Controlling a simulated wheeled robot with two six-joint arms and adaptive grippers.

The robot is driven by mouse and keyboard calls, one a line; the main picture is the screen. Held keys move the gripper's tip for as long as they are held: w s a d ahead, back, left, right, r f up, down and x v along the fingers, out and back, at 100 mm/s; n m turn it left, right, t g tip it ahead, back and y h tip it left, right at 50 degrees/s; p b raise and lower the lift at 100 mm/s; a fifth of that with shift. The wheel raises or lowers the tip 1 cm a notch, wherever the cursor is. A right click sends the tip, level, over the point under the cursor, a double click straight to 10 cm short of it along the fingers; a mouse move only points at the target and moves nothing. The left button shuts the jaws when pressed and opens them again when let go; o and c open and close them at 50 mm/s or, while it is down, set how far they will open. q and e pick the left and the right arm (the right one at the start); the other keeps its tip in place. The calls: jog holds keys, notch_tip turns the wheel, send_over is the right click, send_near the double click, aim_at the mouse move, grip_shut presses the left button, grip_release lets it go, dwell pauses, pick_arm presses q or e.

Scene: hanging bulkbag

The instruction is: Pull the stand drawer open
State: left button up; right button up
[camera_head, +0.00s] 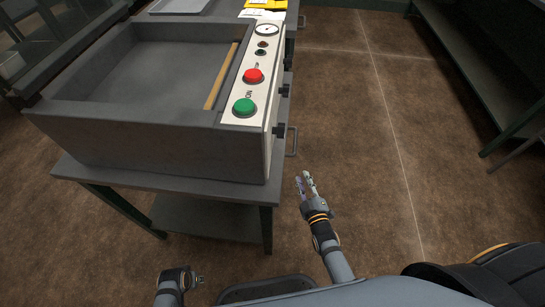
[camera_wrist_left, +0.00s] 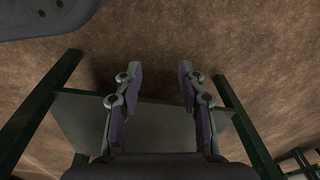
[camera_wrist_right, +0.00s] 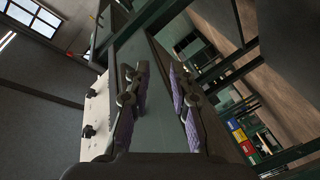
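The stand (camera_head: 160,179) is a grey table with dark green legs, and a heavy grey machine sits on it. A small drawer handle (camera_head: 292,140) sticks out from its right side, and a second handle (camera_head: 301,22) shows farther back. My right gripper (camera_head: 306,177) is just in front of the nearer handle and seems apart from it. In the right wrist view my right gripper (camera_wrist_right: 157,75) is open, with a grey-green panel behind its fingers. My left gripper (camera_head: 197,280) is low before the stand; in the left wrist view (camera_wrist_left: 160,72) it is open and empty.
The machine (camera_head: 130,135) has a red button (camera_head: 253,76), a green button (camera_head: 245,107) and dark side knobs near my right gripper. A lower shelf (camera_head: 205,217) spans the stand's legs. Brown floor (camera_head: 370,130) is clear to the right, up to a green-framed bench (camera_head: 490,75).

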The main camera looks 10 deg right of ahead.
aim_at(296, 137)
notch_tip(296, 137, up, 7)
jog(key=w+n+t+b, duration=0.2)
jog(key=t, duration=0.1)
jog(key=w, duration=0.3)
jog(key=w+r, duration=0.1)
jog(key=w, duration=0.2)
jog(key=w+a+b, duration=0.1)
jog(key=w, duration=0.2)
jog(key=shift+r, duration=0.4)
pick_arm(q)
jog(key=w+r, duration=0.1)
jog(key=d+r, duration=0.1)
jog(key=r, duration=0.1)
jog(key=w+r, duration=0.1)
jog(key=shift+w+d+r, duration=0.15)
jog(key=shift+w+d, duration=0.2)
pick_arm(e)
jog(key=shift+w+r, duration=0.15)
jog(key=shift+w, duration=0.3)
jog(key=shift+c, duration=0.4)
grip_shut()
